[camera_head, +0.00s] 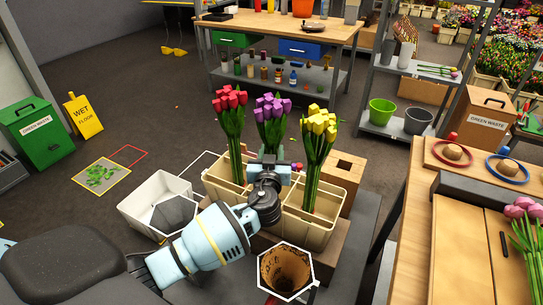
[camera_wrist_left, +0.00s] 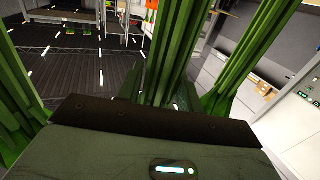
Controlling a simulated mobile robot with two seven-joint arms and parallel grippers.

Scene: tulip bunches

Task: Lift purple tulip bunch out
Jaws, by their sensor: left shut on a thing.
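The purple tulip bunch (camera_head: 270,118) stands upright in the middle of a cream divided crate (camera_head: 315,232), between a red tulip bunch (camera_head: 230,130) on the left and a yellow tulip bunch (camera_head: 318,150) on the right. My left gripper (camera_head: 270,168) reaches over the crate's near side and is shut on the purple bunch's stems. In the left wrist view, green stems (camera_wrist_left: 170,60) rise just beyond the gripper's dark edge, with other stems close on both sides. My right gripper is not in view.
A white bin (camera_head: 150,200) stands left of the crate. A hexagonal pot (camera_head: 285,272) is in front and a wooden box (camera_head: 345,170) behind right. A wooden table (camera_head: 420,220) is at right.

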